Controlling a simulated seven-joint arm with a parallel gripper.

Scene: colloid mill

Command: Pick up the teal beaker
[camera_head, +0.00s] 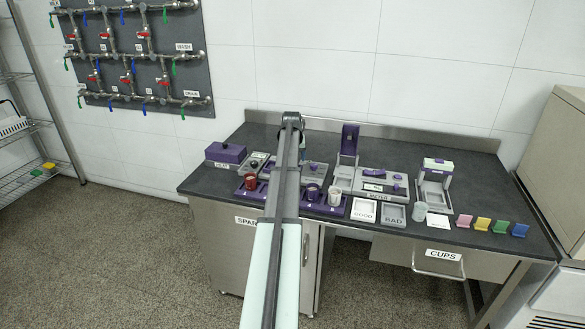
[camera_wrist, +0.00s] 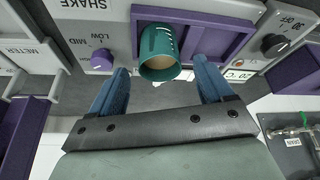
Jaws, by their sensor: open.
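The teal beaker (camera_wrist: 160,46) is in the wrist view, at a purple-edged recess of a machine marked SHAKE. Its open mouth faces the camera, with tan contents visible inside. My gripper (camera_wrist: 160,68) is open, with one blue finger on each side of the beaker's near end. Gaps show between the fingers and the beaker, so it is not clamped. In the head view my arm covers the middle of the bench, and the teal beaker and gripper are hidden behind it.
The dark bench (camera_head: 465,236) carries a red beaker (camera_head: 250,181), a dark beaker (camera_head: 312,191) and a white beaker (camera_head: 335,196) near my arm. Trays marked GOOD (camera_head: 363,211) and BAD (camera_head: 393,214) lie to the right. In the wrist view a purple knob (camera_wrist: 102,60) sits close to the left finger.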

